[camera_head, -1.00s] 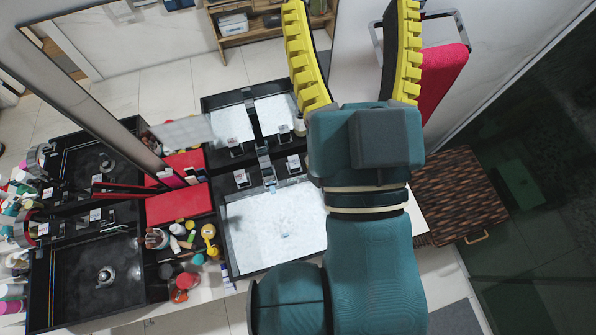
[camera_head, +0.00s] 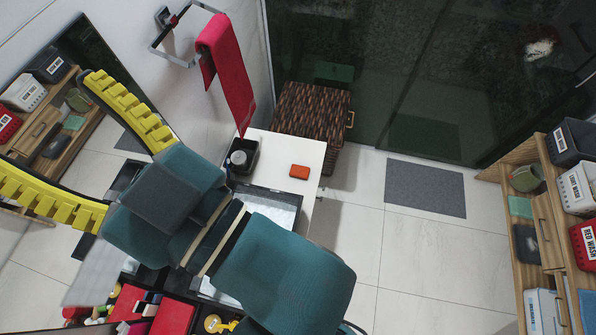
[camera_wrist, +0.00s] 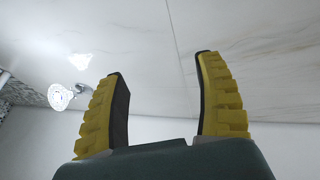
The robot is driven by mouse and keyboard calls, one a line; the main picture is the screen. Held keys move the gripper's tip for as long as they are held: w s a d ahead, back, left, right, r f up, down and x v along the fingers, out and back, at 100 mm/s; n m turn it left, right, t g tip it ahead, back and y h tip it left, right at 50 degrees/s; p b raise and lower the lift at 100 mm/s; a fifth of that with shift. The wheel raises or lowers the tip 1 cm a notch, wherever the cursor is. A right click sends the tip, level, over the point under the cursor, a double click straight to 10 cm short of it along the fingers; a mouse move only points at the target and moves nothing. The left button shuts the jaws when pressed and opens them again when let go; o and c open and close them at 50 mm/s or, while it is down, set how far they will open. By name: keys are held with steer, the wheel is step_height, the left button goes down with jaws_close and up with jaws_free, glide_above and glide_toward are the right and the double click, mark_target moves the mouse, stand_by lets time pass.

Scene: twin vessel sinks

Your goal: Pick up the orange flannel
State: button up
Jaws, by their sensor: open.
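The orange flannel (camera_head: 299,171) is a small folded orange block lying flat on the white counter, close to its right edge, in the head view. My gripper (camera_head: 90,143) is open and empty, with its yellow ridged fingers spread wide on the left of the head view. It is well to the left of the flannel and apart from it. In the wrist view my open gripper (camera_wrist: 160,90) faces the pale wall and ceiling, and the flannel does not show there.
A black bin (camera_head: 242,157) stands on the counter left of the flannel. A red towel (camera_head: 229,70) hangs from a wall rail above. A dark sink (camera_head: 268,206) lies in front. A brown woven hamper (camera_head: 312,112) stands behind the counter, and wooden shelves (camera_head: 545,220) stand at the right.

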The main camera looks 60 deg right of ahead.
stand_by(0.4)
steer(key=o, duration=0.5)
